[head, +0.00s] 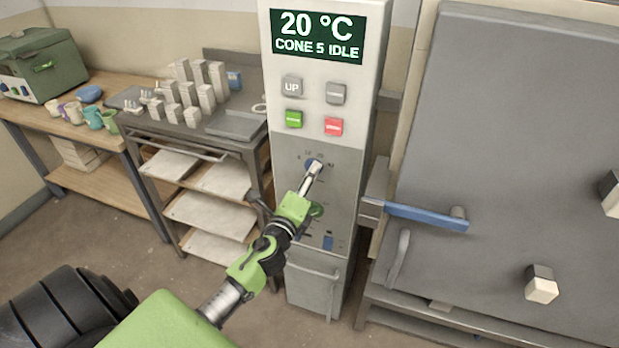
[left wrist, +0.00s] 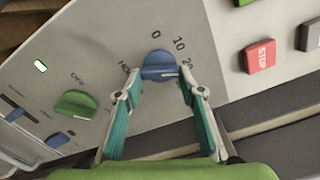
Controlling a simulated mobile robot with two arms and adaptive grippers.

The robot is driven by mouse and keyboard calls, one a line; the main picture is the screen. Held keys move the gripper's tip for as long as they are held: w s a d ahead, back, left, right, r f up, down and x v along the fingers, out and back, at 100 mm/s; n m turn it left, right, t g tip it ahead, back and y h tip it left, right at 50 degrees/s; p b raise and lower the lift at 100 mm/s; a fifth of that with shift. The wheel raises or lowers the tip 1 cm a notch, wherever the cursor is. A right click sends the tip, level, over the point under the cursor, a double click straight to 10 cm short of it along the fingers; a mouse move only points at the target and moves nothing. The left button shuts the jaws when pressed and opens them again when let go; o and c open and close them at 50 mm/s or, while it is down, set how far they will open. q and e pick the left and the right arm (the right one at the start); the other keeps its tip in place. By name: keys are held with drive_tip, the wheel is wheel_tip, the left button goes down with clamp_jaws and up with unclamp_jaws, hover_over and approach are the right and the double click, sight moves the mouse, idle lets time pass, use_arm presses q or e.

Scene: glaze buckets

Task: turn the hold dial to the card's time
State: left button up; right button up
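The hold dial is a blue round knob (left wrist: 159,65) on the grey lower panel of the controller column; in the head view it (head: 311,164) is partly hidden by my fingers. The marks 0, 10 and 20 show around it in the left wrist view, with a partly covered label at its left. My left gripper (left wrist: 161,76) has one fingertip on each side of the knob, and both seem to touch it. It also shows in the head view (head: 311,178). I cannot read the knob's setting. I see no readable time card. My right gripper is not in view.
A green knob (left wrist: 75,104) marked OFF sits beside the dial. A red STOP button (head: 333,127) and a green button (head: 293,118) are above it. The display (head: 318,36) reads 20 °C, CONE 5 IDLE. A large grey door with a blue handle (head: 428,217) stands at right.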

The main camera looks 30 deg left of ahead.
use_arm(q)
drive_tip(key=o, duration=0.3)
drive_tip(key=shift+o, duration=0.2)
drive_tip(key=shift+s, duration=0.1)
drive_tip(key=v, duration=1.1)
drive_tip(key=shift+s, duration=0.4)
drive_tip(key=shift+f, duration=0.1)
